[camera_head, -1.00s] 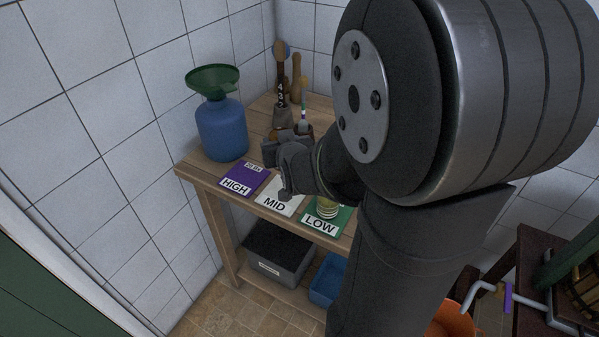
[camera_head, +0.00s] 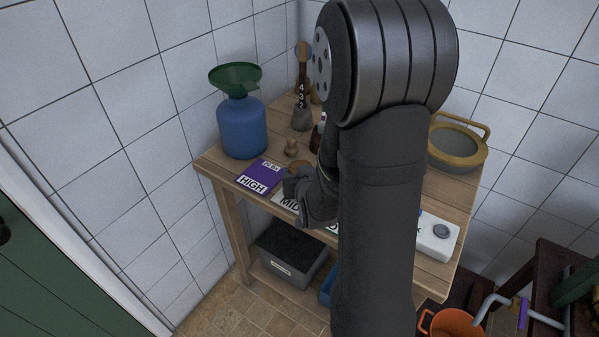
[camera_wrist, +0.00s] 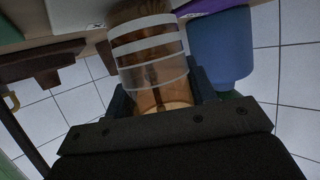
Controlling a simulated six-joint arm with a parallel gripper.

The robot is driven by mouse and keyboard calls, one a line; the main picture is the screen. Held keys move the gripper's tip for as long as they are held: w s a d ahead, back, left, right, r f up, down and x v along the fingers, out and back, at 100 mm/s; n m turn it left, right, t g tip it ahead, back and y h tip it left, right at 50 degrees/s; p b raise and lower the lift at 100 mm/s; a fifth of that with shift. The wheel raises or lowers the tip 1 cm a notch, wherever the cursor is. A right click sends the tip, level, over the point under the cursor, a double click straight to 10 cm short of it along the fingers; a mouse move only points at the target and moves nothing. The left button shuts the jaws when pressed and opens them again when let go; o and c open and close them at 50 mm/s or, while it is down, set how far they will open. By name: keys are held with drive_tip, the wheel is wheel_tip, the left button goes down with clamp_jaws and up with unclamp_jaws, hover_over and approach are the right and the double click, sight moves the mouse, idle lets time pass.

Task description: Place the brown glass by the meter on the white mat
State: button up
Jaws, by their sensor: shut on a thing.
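My gripper (camera_wrist: 160,98) is shut on the brown glass (camera_wrist: 150,45), a see-through amber tumbler with several white bands, which fills the middle of the wrist view. In the head view my gripper (camera_head: 302,190) is over the white MID mat (camera_head: 284,200) and covers part of it. A small brown patch behind the gripper there may be the glass; most of it is hidden. I cannot tell whether the glass touches the mat. A white device with a round grey disc (camera_head: 441,232), possibly the meter, is at the table's right end.
The purple HIGH mat (camera_head: 261,177) lies left of the white mat. A blue jug (camera_head: 242,130) with a green funnel (camera_head: 235,79) stands at the back left. A small wooden stopper (camera_head: 291,148) and a flask (camera_head: 301,118) stand behind. My arm hides the table's middle.

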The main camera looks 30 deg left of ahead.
drive_tip(key=shift+f, duration=0.15)
drive_tip(key=o, duration=1.2)
drive_tip(key=shift+c, duration=0.2)
drive_tip(key=shift+s+d+r, duration=0.1)
drive_tip(key=shift+r, duration=0.1)
drive_tip(key=v, duration=1.1)
drive_tip(key=shift+s+d+r, duration=0.15)
drive_tip(key=shift+s+d, duration=0.05)
drive_tip(key=shift+d, duration=0.05)
drive_tip(key=shift+a, duration=0.1)
